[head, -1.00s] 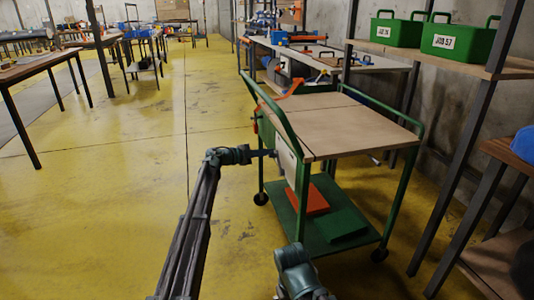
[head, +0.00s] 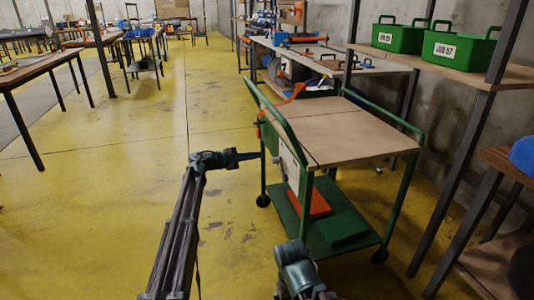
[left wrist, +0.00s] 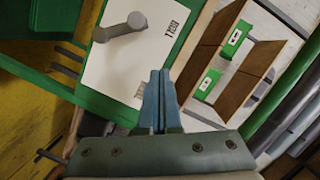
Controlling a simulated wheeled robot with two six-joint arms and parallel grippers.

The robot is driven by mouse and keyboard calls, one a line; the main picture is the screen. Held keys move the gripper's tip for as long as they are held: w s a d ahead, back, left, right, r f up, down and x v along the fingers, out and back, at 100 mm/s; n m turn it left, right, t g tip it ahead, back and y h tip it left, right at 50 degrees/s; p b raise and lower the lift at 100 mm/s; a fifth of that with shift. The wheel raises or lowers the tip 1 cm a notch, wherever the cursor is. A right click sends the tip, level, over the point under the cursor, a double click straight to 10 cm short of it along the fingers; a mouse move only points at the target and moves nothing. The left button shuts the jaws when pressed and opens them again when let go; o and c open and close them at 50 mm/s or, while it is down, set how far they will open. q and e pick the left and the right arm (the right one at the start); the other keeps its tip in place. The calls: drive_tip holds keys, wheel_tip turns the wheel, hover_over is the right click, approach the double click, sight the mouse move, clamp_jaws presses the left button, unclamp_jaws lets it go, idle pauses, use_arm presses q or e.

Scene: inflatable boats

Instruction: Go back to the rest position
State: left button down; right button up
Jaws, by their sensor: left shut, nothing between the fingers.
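My left gripper (head: 252,155) is shut and empty at the left side of the green cart (head: 283,115), at the end of my outstretched left arm. In the left wrist view its two blue fingers (left wrist: 157,100) are together with nothing between them. Behind them is a white panel (left wrist: 135,50) with a grey knob-like handle (left wrist: 120,27) and small printed marks, on the cart's side. A part of my right arm shows at the bottom of the head view; its gripper is not seen.
The cart has a wooden top (head: 350,130) and a lower green shelf (head: 325,232) with a red box (head: 312,201). Green bins (head: 398,36) stand on a shelf at right. Yellow floor (head: 100,190) is clear to the left.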

use_arm(q)
wheel_tip(320, 180, up, 6)
drive_tip(key=s+a+n+t+y, duration=0.2)
drive_tip(key=n+t+y, duration=0.5)
drive_tip(key=n+t, duration=0.2)
drive_tip(key=s+a+f+n+y, duration=0.3)
drive_tip(key=s+f+n+y, duration=0.15)
drive_tip(key=n+y, duration=0.3)
drive_tip(key=s+f+n+g+y, duration=0.2)
drive_tip(key=s+f+g, duration=0.2)
drive_tip(key=s+f, duration=0.3)
drive_tip(key=s+f+n+g+y, duration=0.15)
drive_tip(key=s+f+g, duration=0.3)
drive_tip(key=s, duration=0.55)
drive_tip(key=s+d+f+g+h, duration=0.1)
drive_tip(key=s+d+f+g, duration=0.15)
drive_tip(key=s, duration=0.55)
drive_tip(key=s+d+f+g, duration=0.2)
drive_tip(key=s+f+g, duration=0.1)
drive_tip(key=s, duration=0.5)
drive_tip(key=s+d+f+g+h, duration=0.1)
drive_tip(key=s+d+f+g, duration=0.15)
drive_tip(key=s, duration=0.55)
wheel_tip(320, 180, up, 38)
drive_tip(key=s+g+p, duration=0.1)
drive_tip(key=p, duration=3.8)
drive_tip(key=shift+s+a, duration=0.15)
drive_tip(key=shift+s, duration=0.05)
